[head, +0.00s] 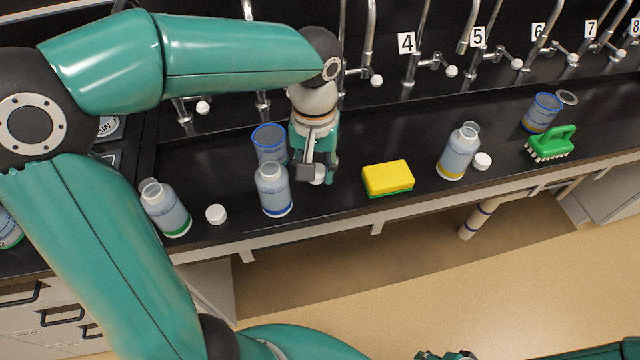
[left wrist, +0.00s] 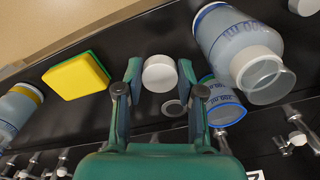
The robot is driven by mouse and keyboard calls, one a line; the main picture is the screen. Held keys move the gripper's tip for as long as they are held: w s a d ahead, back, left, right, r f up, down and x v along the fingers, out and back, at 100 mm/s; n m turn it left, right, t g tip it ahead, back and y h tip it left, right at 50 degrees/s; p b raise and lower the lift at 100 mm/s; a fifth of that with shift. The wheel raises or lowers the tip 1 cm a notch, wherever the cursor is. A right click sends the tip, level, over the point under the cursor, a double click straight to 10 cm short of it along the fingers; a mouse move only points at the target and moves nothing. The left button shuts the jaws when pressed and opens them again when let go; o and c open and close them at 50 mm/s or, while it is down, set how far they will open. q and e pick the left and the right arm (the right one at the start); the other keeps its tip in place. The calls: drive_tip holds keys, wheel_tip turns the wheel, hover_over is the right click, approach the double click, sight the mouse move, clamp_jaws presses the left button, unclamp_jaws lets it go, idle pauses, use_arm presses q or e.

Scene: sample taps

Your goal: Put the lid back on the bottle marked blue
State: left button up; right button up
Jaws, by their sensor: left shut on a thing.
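The bottle marked blue (head: 274,190) stands upright and open, with a blue band at its base, near the front of the black counter. It also shows in the left wrist view (left wrist: 232,40), its open mouth bare. My left gripper (head: 316,172) is just to its right in the head view, pointing down, shut on a white lid (left wrist: 160,73). The lid sits between the fingertips, apart from the bottle, low over the counter; whether it touches the counter I cannot tell. A dark piece at the bottom edge of the head view looks like my right gripper (head: 446,355); its fingers are cut off.
A blue-rimmed beaker (head: 268,143) stands behind the bottle. A green-banded bottle (head: 165,208) and white lid (head: 215,214) are left. A yellow sponge (head: 388,177), yellow-banded bottle (head: 459,152), another lid (head: 482,161) and green brush (head: 551,143) are right. Taps line the back.

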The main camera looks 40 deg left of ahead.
use_arm(q)
wheel_tip(320, 180, up, 13)
drive_tip(key=p, duration=0.1)
idle(0.4)
